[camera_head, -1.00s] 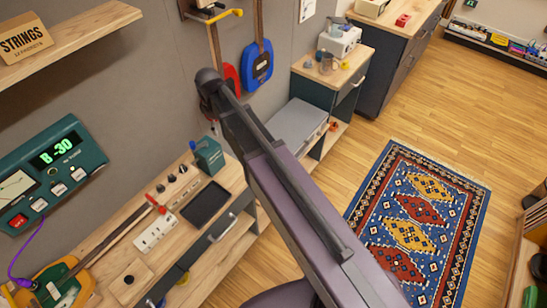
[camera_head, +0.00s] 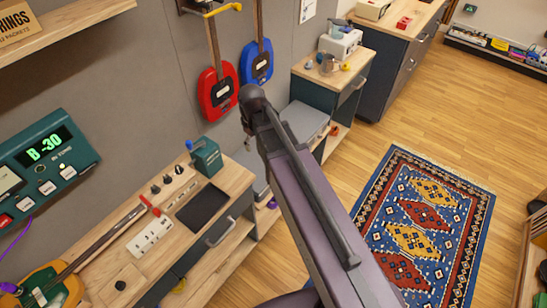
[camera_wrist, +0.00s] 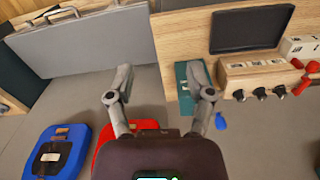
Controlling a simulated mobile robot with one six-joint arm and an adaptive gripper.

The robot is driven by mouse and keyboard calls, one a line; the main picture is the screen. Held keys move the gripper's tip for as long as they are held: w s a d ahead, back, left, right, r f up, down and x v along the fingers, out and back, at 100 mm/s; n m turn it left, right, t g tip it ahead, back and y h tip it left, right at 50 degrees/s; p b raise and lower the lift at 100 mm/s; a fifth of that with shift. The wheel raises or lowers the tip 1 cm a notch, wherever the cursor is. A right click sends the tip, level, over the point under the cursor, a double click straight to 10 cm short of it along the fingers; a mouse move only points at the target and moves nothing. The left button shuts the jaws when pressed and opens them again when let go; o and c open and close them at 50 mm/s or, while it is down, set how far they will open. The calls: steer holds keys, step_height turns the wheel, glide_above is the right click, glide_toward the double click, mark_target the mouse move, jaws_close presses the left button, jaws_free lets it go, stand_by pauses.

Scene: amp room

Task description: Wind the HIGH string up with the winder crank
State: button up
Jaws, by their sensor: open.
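The instrument with a yellow and green body (camera_head: 45,292) lies on the workbench at the lower left. Its neck runs up to a red end (camera_head: 148,203). The teal tuner (camera_head: 45,165) reads "B -30". A teal box with a blue knob (camera_head: 207,157) stands at the bench's back corner; I cannot tell whether it is the winder crank. It also shows in the wrist view (camera_wrist: 187,97), behind my right finger. My gripper (camera_wrist: 160,80) is open and empty. In the head view its fingers are hidden. I cannot make out the HIGH string.
A black tray (camera_head: 203,203), a white strip (camera_head: 150,234) and several dark knobs occupy the bench. Red (camera_head: 217,95) and blue (camera_head: 257,63) instruments hang on the wall beyond. A grey case (camera_head: 304,122) lies to the right. Open floor and a rug (camera_head: 425,225) lie right.

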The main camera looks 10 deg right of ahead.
steer(key=s+d+f+m+b, duration=0.2)
steer(key=s+d+f+m, duration=0.1)
steer(key=s+d, duration=0.1)
steer(key=shift+d+m+b, duration=0.3)
steer(key=shift+d, duration=0.45)
steer(key=s+d+f+m+b, duration=0.1)
steer(key=s+d+m, duration=0.2)
steer(key=s+d, duration=0.1)
steer(key=shift+s+d+f, duration=0.25)
steer(key=shift+d, duration=0.1)
stand_by(1.5)
steer(key=shift+c, duration=0.8)
